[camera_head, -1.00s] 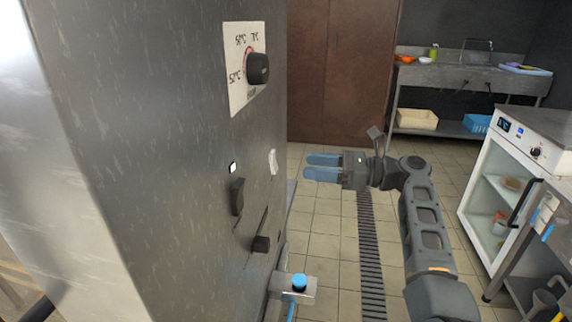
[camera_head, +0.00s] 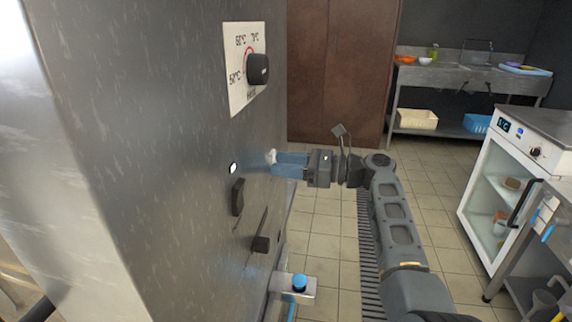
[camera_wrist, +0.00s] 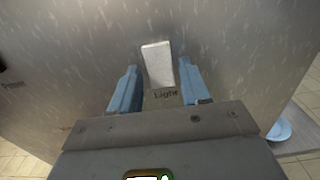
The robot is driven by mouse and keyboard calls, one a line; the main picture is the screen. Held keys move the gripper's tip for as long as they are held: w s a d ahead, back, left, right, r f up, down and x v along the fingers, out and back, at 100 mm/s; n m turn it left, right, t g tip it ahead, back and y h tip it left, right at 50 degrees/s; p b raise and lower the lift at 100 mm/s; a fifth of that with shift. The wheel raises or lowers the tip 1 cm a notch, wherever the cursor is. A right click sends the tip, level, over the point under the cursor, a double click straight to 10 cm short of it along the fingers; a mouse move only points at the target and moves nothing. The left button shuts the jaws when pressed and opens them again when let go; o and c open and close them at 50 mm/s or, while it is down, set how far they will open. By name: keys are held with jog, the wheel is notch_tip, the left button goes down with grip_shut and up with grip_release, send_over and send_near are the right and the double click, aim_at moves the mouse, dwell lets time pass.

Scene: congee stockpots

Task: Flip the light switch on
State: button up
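The light switch is a white rocker on the steel panel, with the word "Light" beneath it in the wrist view (camera_wrist: 157,64). In the head view the light switch (camera_head: 272,156) is small and partly hidden by my fingers. My gripper (camera_head: 279,164) is at the panel, its blue fingers pointing left at the switch. In the wrist view my gripper (camera_wrist: 158,70) is open, one finger on each side of the switch, with gaps between. Whether the fingertips touch the panel, I cannot tell.
The steel panel (camera_head: 150,150) also carries a temperature knob (camera_head: 257,69), a lit indicator (camera_head: 233,168), a black switch (camera_head: 237,197) and a black lever (camera_head: 261,243). A blue-topped tap (camera_head: 299,283) juts out below. A glass-door cabinet (camera_head: 505,185) stands right. The tiled floor between is open.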

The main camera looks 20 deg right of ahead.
jog(key=c, duration=0.8)
jog(key=y+b, duration=0.1)
jog(key=t+y+b, duration=0.1)
jog(key=shift+f+t+y, duration=0.3)
jog(key=shift+f, duration=0.1)
jog(key=o, duration=1.1)
jog(key=shift+c, duration=0.2)
jog(key=v, duration=0.7)
jog(key=shift+s+d, duration=0.15)
jog(key=shift+d, duration=0.2)
jog(key=shift+f, duration=0.15)
